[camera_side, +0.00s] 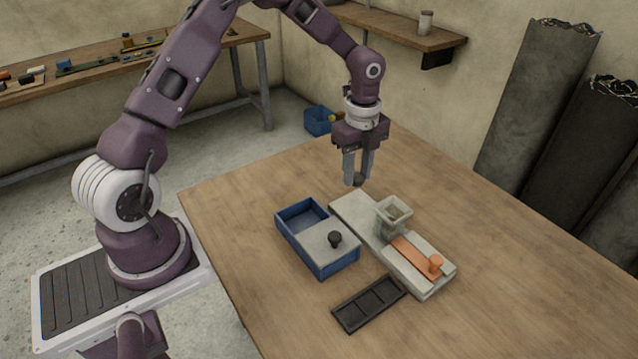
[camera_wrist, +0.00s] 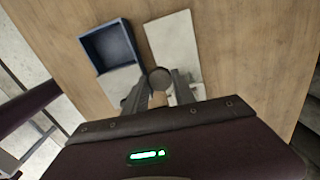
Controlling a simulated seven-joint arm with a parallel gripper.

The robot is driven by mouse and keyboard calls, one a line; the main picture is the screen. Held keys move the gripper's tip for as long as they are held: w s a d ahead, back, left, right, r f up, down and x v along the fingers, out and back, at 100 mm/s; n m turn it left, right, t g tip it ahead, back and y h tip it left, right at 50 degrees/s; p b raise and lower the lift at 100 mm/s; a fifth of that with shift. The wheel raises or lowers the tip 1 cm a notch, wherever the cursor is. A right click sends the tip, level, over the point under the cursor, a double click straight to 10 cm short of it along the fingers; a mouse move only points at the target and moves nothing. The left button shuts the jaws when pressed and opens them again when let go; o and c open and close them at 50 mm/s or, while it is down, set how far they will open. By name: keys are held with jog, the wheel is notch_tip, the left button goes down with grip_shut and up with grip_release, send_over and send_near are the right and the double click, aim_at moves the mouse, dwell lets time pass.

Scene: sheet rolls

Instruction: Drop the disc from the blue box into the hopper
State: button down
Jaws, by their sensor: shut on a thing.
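My gripper (camera_side: 359,183) is shut on a dark round disc (camera_wrist: 161,78), held between the fingertips above the table, behind the hopper in the side view. The blue box (camera_side: 317,270) stands on the table to the left of the hopper; its grey lid (camera_side: 328,246) with a black knob covers the near part. The uncovered far part of the blue box (camera_wrist: 83,52) looks empty. The hopper (camera_side: 394,213) is a pale square funnel standing on a long pale base (camera_side: 350,208). I cannot make out the hopper in the wrist view.
An orange slide (camera_side: 411,255) with an orange knob (camera_side: 435,262) lies along the near part of the base. A black compartmented tray (camera_side: 347,320) lies in front. Dark sheet rolls (camera_side: 535,95) lean at the wall on the right. The table's right side is clear.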

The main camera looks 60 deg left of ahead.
send_near(395, 197)
jog(key=s+d+r, duration=0.1)
jog(key=s+d, duration=0.1)
jog(key=s, duration=0.1)
jog(key=shift+d+f, duration=0.2)
jog(key=shift+f, duration=3.5)
jog(key=c, duration=0.9)
grip_release()
jog(key=shift+c, duration=0.2)
notch_tip(395, 197, up, 7)
jog(key=shift+r, duration=0.1)
